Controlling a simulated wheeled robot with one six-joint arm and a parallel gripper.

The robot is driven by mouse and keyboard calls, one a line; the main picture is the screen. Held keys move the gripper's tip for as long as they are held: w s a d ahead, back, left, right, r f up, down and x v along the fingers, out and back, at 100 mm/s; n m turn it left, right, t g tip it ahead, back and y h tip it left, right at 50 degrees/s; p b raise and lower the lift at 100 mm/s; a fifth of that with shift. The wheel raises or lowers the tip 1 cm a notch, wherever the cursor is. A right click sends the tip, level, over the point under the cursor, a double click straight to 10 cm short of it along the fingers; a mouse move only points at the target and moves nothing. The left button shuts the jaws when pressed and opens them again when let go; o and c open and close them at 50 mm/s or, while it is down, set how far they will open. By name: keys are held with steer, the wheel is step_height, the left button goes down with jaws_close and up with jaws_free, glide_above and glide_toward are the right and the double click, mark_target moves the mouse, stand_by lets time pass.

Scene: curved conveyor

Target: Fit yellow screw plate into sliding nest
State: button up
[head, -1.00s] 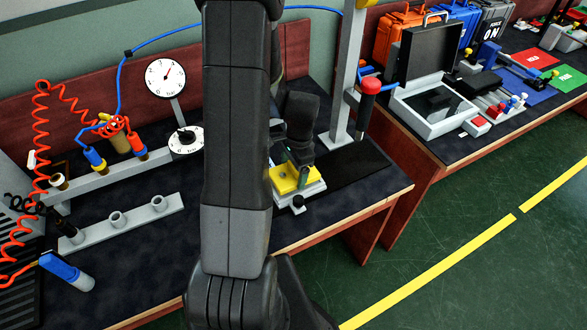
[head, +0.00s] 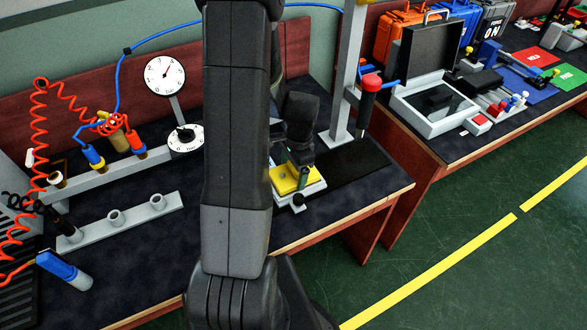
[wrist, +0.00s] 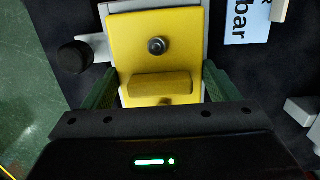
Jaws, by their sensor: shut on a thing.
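The yellow screw plate (wrist: 182,57) shows large in the wrist view, with a dark screw and a raised yellow block on it. It lies over the light grey sliding nest (wrist: 199,5), whose edges show around it; whether it is fully seated I cannot tell. My gripper (wrist: 158,92) is shut on the yellow screw plate, with green finger pads at either side of the raised block. In the head view the plate (head: 286,181) is at the nest (head: 313,190), under my gripper (head: 297,166). My arm hides part of the bench there.
A black knob (wrist: 74,57) sticks out beside the nest. A red-topped screwdriver (head: 370,95) hangs by a grey post (head: 347,70) at the right. A gauge (head: 164,76) and grey rail (head: 120,221) stand at the left.

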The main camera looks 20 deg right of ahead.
steer(key=shift+f, duration=0.4)
steer(key=o, duration=1.1)
steer(key=shift+r, duration=0.1)
steer(key=shift+o, duration=0.2)
step_height(320, 180, up, 14)
steer(key=d, duration=0.1)
steer(key=shift+d, duration=0.35)
steer(key=shift+f, duration=0.25)
steer(key=f, duration=0.4)
steer(key=a+f, duration=0.1)
steer(key=f, duration=0.8)
steer(key=shift+a+f, duration=0.25)
steer(key=shift+a, duration=0.1)
steer(key=shift+r, duration=0.3)
steer(key=shift+f, duration=0.1)
